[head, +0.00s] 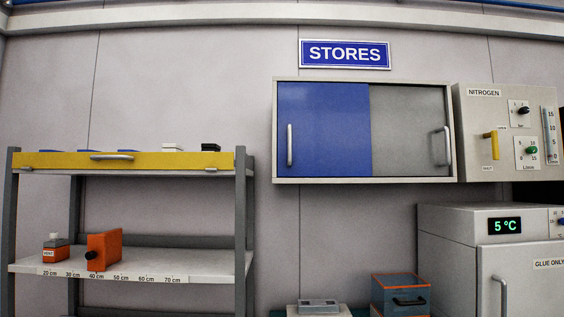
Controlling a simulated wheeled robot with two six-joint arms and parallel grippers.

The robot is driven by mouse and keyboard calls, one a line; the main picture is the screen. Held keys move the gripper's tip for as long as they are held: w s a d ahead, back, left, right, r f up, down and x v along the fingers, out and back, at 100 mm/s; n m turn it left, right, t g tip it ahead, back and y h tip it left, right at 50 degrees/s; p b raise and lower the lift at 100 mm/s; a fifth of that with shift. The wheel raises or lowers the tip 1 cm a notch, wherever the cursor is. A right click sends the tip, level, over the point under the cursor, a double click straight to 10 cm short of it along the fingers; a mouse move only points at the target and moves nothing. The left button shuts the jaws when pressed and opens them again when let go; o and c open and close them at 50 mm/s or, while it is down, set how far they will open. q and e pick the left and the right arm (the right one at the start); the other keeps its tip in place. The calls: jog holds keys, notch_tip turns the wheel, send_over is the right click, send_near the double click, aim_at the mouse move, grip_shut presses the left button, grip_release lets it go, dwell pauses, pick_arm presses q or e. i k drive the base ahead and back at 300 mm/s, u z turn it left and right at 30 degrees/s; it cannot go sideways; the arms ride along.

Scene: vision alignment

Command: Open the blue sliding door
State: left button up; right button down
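The blue sliding door (324,130) is the left panel of a wall cabinet (365,181) under a "STORES" sign. It covers the left half of the cabinet front and has an upright silver handle (290,146) near its left edge. A grey sliding door (405,130) fills the right half, with a silver handle (447,146) near its right edge. The cabinet's inside is hidden behind the two panels. Neither of my grippers is in the head view.
A shelf rack with a yellow drawer front (130,161) stands at the left. A nitrogen panel (507,160) adjoins the cabinet's right side. A fridge (480,265) stands below it. An orange and grey box (401,296) sits below the cabinet. The wall between rack and cabinet is bare.

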aim_at(323, 129)
jog(key=i, duration=1.2)
jog(key=u, duration=1.15)
